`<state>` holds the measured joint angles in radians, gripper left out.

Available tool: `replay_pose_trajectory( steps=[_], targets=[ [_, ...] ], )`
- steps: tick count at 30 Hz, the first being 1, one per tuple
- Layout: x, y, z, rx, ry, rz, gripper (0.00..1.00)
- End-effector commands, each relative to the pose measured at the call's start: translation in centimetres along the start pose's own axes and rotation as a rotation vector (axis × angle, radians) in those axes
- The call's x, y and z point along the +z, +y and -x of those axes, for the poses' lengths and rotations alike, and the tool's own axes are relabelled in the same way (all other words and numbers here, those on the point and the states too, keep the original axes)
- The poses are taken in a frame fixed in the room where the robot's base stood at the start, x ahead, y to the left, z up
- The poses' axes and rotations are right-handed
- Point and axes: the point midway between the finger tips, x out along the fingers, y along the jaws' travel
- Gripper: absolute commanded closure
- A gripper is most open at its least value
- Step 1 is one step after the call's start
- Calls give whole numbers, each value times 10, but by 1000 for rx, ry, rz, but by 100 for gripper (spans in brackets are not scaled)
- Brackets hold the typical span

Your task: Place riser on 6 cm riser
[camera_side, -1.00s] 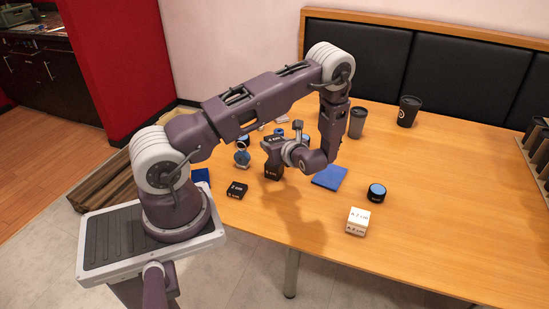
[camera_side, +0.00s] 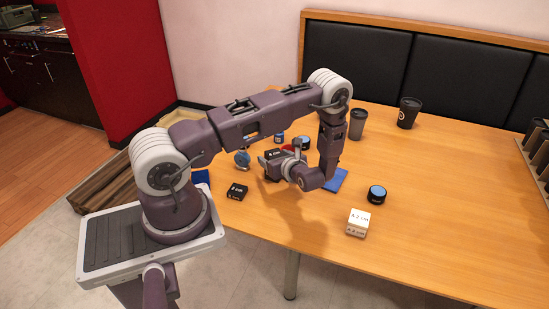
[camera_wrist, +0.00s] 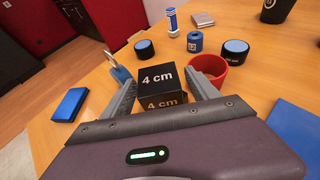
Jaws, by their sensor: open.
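A black riser marked "4 cm" (camera_wrist: 158,78) is between the two fingers of my gripper (camera_wrist: 150,63) in the wrist view, with a labelled face on top and on the side toward me. It also shows in the side view (camera_side: 273,154), beside my gripper (camera_side: 274,161). It appears to rest on another black block (camera_side: 270,173), mostly hidden by my gripper; its label cannot be read now. My fingers are open on either side of the upper riser.
A black 2 cm riser (camera_side: 237,191) lies to the left. A red cup (camera_wrist: 210,70) stands close behind the right finger. White marked blocks (camera_side: 357,222), a blue square (camera_side: 338,179), a dark round tin (camera_side: 376,194) and dark cups (camera_side: 408,112) are to the right. The table's right front is clear.

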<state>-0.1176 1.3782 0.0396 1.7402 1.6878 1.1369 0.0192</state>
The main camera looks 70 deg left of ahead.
Motion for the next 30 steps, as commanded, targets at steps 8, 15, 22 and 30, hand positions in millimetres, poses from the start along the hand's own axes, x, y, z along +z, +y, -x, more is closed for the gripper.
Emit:
replay_pose_trajectory(
  steps=[8,15,22,30],
  targets=[
    [3,-2,43,-6,1,0,31],
    [3,-1,103,-4,0,-1,31],
    [19,1,132,25,18,64,31],
    [127,55,227,281,294,659,31]
  ],
)
